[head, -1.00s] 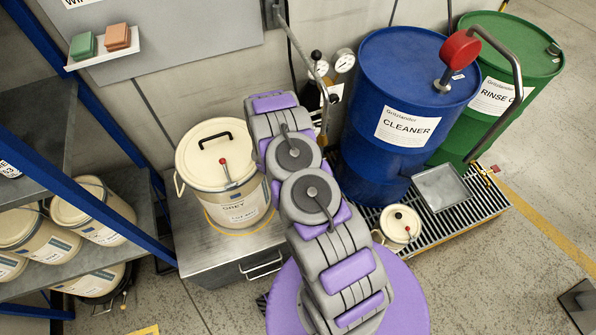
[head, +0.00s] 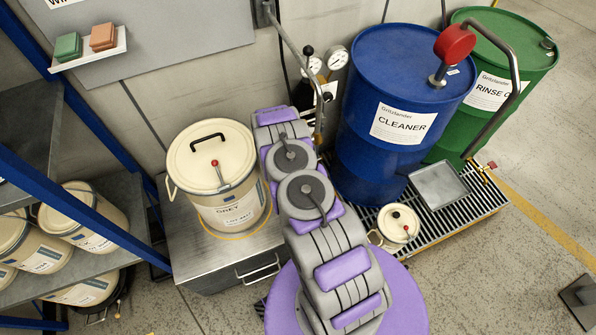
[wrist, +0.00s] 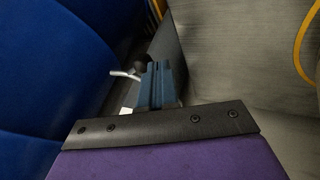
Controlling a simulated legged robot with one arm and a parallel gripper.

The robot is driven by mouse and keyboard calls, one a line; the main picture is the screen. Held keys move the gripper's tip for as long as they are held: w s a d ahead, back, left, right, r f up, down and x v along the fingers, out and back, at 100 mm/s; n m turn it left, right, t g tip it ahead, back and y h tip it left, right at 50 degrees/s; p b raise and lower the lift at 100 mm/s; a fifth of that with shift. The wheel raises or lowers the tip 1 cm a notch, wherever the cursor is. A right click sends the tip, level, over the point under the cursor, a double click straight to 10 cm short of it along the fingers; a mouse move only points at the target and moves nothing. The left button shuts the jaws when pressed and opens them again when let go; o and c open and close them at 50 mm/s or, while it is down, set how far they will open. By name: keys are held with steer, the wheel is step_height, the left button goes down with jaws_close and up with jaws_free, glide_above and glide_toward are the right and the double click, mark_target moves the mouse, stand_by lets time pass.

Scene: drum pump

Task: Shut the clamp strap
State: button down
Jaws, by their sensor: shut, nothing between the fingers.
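My gripper (wrist: 160,85) shows in the wrist view as shut blue-grey fingers with nothing in them. In the head view my arm hides the gripper. I cannot make out the clamp strap for sure.
A cream GREY pail (head: 212,165) stands on a metal cabinet (head: 205,262) left of my arm. A green drum (head: 500,70) stands behind the blue one on a grated pallet (head: 440,225). A small cream can (head: 398,223) stands there. Shelving (head: 100,190) is at left.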

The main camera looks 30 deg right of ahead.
steer(key=d+p, duration=0.1)
steer(key=d, duration=0.1)
steer(key=s+d+p, duration=0.1)
steer(key=p, duration=0.1)
steer(key=shift+s+d+r, duration=0.1)
steer(key=shift+d+r, duration=0.05)
steer(key=shift+d, duration=0.25)
steer(key=shift+d+f, duration=0.2)
steer(key=shift+d, duration=0.15)
steer(key=shift+r, duration=0.1)
